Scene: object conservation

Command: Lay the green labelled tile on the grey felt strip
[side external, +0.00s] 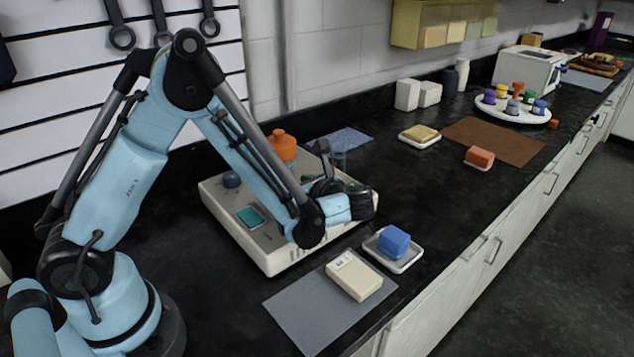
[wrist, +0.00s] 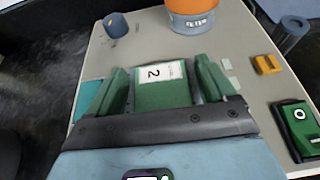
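The green labelled tile (wrist: 163,85), with a white label marked 2, lies between my fingers in the wrist view. My gripper (wrist: 165,86) has one finger close along each side of it; contact is unclear, and the tile's near end is hidden. In the side external view my gripper (side external: 335,190) is low over the right part of a pale raised board (side external: 285,262), and I cannot make out the tile there. The grey felt strip (side external: 312,312) lies flat on the counter in front of the board. A cream labelled block (side external: 353,276) rests on its right part.
A blue block (side external: 393,241) sits on a white dish right of the felt. The board also carries an orange pot (side external: 281,146), a blue-grey knob (side external: 231,179), a teal square (side external: 252,217), a yellow piece (wrist: 268,64) and a dark green labelled piece (wrist: 300,130).

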